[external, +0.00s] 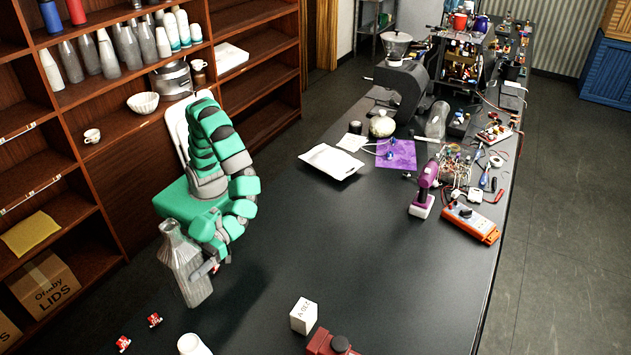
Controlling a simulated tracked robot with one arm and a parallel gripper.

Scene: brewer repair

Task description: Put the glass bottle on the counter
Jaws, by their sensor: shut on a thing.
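The glass bottle (183,258) is clear and ribbed, with a narrow neck, at the lower left of the external view. It is nearly upright, leaning slightly, with its neck up. My gripper (208,271) is shut on the bottle at its right side; the fingers are partly hidden. The counter (385,265) is a long dark surface running from the lower left to the upper right. The bottle's base shows against the dark surface near the counter's left part. I cannot tell whether the base touches it.
A white box (303,316), a white cup (194,345), a dark red object (331,343) and small red-and-white pieces (155,320) lie near the bottle. A purple drill (424,190) and an orange meter (471,222) are farther right. The counter's middle is clear. Wooden shelves (115,195) stand at left.

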